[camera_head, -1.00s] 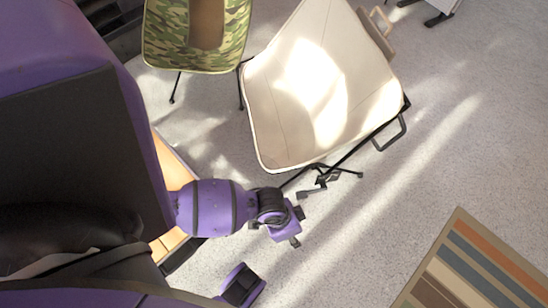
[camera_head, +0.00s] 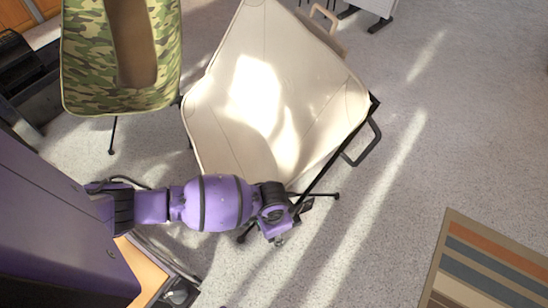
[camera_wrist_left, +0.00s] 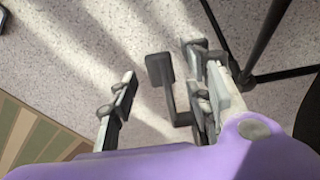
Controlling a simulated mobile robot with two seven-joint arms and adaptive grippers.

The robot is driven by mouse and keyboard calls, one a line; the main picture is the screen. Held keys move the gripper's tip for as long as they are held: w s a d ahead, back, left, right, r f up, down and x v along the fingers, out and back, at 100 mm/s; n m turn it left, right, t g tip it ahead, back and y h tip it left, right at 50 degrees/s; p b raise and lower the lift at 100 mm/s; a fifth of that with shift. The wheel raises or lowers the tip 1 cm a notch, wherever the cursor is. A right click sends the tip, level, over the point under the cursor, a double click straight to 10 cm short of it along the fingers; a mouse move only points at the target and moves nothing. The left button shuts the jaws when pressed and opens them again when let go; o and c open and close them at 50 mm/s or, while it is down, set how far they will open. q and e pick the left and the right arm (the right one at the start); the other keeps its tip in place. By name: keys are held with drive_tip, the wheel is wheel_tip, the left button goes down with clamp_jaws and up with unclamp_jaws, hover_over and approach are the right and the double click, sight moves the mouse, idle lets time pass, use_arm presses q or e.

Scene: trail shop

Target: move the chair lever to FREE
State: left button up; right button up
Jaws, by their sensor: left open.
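The cream chair (camera_head: 262,95) stands on black legs in the middle of the head view. In the left wrist view a dark bent lever (camera_wrist_left: 167,90) with a square end pad shows near the black chair legs. My left gripper (camera_head: 280,236) is at the chair's front lower corner in the head view. In the left wrist view its two fingers (camera_wrist_left: 163,84) are apart, with the lever between them, closer to the right finger. I cannot tell if they touch. In the head view the gripper mostly hides the lever. The FREE marking cannot be made out. My right gripper is out of view.
A camouflage chair (camera_head: 165,60) stands left of the cream chair. A striped rug (camera_head: 485,262) lies at the lower right. A wooden-topped piece (camera_head: 150,275) is at the lower left. The speckled floor (camera_head: 440,150) at right is clear.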

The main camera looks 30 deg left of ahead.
use_arm(q)
drive_tip(key=shift+f, duration=0.9)
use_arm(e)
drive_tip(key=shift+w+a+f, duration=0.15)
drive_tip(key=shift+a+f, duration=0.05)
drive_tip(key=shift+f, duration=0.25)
use_arm(q)
drive_tip(key=shift+c, duration=0.6)
